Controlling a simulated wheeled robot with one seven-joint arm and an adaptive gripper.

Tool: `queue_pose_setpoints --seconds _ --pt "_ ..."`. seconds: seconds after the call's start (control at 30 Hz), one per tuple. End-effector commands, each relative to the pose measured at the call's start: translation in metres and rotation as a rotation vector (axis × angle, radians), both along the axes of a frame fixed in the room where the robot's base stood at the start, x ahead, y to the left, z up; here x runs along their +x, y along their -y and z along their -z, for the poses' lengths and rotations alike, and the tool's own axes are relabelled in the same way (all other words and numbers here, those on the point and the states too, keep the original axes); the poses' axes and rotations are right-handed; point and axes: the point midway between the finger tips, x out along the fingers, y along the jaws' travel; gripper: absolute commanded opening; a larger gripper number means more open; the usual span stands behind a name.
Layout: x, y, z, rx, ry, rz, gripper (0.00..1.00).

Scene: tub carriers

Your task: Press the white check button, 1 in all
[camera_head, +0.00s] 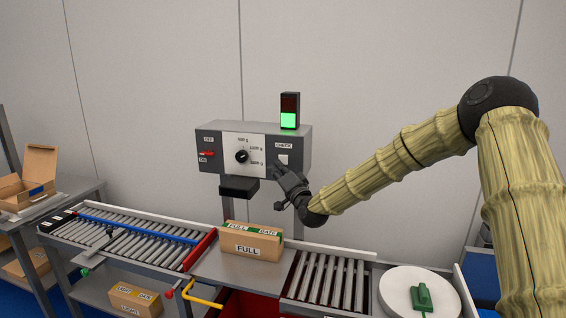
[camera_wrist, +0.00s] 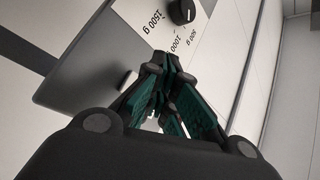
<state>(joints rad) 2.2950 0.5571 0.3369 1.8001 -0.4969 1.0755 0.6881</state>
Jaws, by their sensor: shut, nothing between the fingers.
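The white check button (camera_head: 284,159) sits on the right part of the grey control panel (camera_head: 215,136), under a label reading CHECK. In the wrist view, a pale block that looks like this button (camera_wrist: 130,77) shows at the left of the fingers, partly hidden by them. My gripper (camera_head: 279,168) is shut and empty, its fingertips close below the button in the head view; it also fills the middle of the wrist view (camera_wrist: 160,62). I cannot tell whether the fingertips touch the panel.
A black dial (camera_head: 241,156) and a red switch (camera_head: 207,154) are on the panel. A lamp (camera_head: 289,120) above glows green. A box marked FULL (camera_head: 251,245) stands below, between roller conveyors (camera_head: 327,281). A white round plate (camera_head: 398,293) is at lower right.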

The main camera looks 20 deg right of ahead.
Motion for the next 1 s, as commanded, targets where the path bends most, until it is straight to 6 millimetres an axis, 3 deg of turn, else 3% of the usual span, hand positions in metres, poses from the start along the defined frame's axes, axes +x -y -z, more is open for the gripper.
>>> queue_pose_setpoints --seconds 0.43,1.0 --pt "-0.027 -0.018 0.000 0.000 0.000 0.000 0.00" --pt "-0.029 -0.020 0.000 0.000 -0.001 0.001 0.00"
